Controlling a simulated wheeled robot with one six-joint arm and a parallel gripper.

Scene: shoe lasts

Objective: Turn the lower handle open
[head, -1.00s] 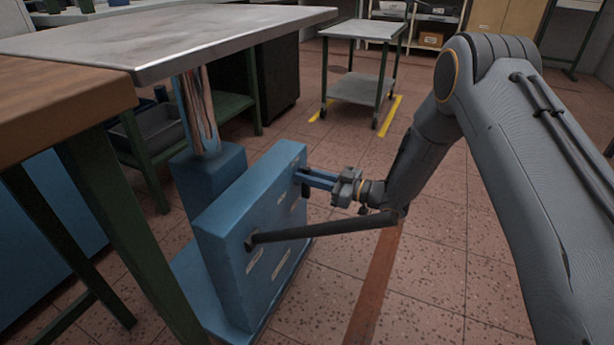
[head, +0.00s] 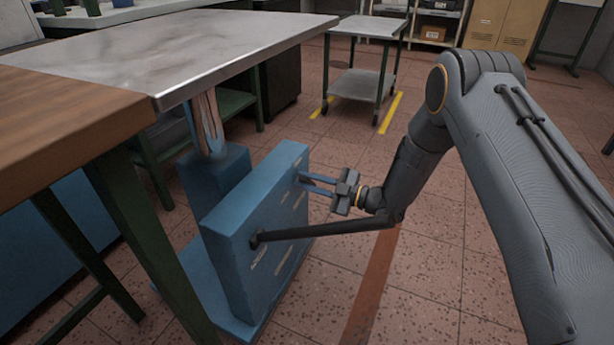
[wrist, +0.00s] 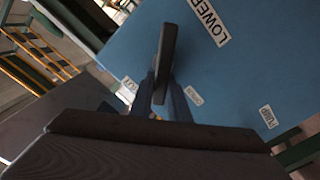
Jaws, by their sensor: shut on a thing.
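The blue box (head: 250,215) stands upright on a blue base under the metal-topped table. In the wrist view, a dark flat handle (wrist: 167,45) sticks out from its blue face beside the white LOWER label (wrist: 208,20). My gripper (head: 312,183) reaches the upper right part of that face, and its two blue fingers show in the wrist view (wrist: 162,88). They are shut on the handle, one on each side. In the head view the handle is too small or hidden to make out.
A long dark bar (head: 320,231) sticks out of the box face below my gripper, toward my forearm. A PUMP label (wrist: 267,117) and smaller labels are on the face. A wheeled cart (head: 362,85) stands behind. The floor to the right is open.

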